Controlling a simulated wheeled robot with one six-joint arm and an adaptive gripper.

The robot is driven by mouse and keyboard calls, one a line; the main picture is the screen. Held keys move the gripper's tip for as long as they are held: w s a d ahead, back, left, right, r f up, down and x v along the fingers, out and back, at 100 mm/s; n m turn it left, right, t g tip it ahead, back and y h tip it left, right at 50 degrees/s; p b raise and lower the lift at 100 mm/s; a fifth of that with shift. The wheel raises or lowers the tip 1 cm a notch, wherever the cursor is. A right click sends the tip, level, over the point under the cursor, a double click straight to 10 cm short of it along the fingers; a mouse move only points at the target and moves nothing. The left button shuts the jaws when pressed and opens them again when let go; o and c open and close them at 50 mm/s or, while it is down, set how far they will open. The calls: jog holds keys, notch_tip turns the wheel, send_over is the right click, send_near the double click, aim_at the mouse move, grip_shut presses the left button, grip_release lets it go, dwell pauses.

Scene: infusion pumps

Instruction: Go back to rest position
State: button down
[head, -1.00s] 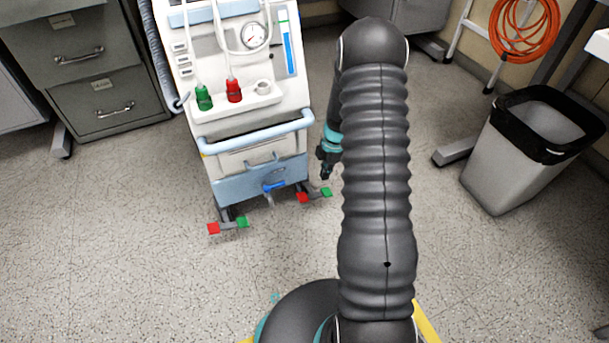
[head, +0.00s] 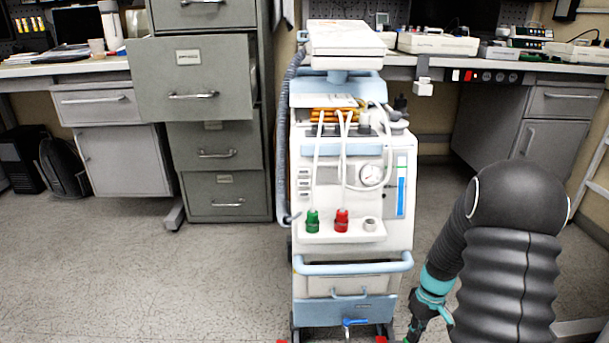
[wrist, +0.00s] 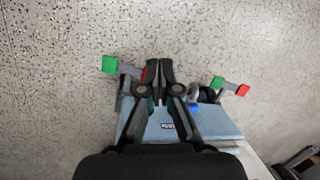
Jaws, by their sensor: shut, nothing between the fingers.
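My gripper (head: 416,328) hangs low at the right front of the white and light-blue pump machine (head: 335,262), partly cut off by the bottom edge of the head view. In the wrist view my gripper (wrist: 158,68) has its fingertips together and holds nothing. It points down at the floor. The light-blue lower front of the machine (wrist: 220,122) shows behind the fingers, and a small blue valve (wrist: 193,107) is beside the right finger. The same blue valve (head: 354,322) shows at the bottom of the machine in the head view. Whether the gripper touches the machine cannot be told.
Green and red foot pads (wrist: 109,65) stick out on both sides of the gripper. A grey filing cabinet (head: 215,145) with its upper drawer pulled out stands left of the machine. Desks (head: 545,95) line the back. The floor (head: 130,280) at left is clear.

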jog(key=s+a+r+m+t+p, duration=0.1)
jog(key=s+a+r, duration=0.3)
jog(key=r, duration=0.8)
jog(key=s+a+r+m+t+h+p, duration=0.1)
jog(key=s+a+r+m+t+p, duration=0.1)
jog(key=s+r, duration=0.6)
jog(key=s+a+r+m+t+p, duration=0.1)
jog(key=s+a+r+t+p, duration=0.2)
jog(key=r, duration=1.4)
jog(key=s+a+t, duration=0.1)
jog(key=s+a, duration=0.2)
jog(key=s, duration=0.1)
jog(key=shift+a+h+p, duration=0.25)
jog(key=shift+h+p, duration=0.1)
jog(key=shift+h, duration=0.05)
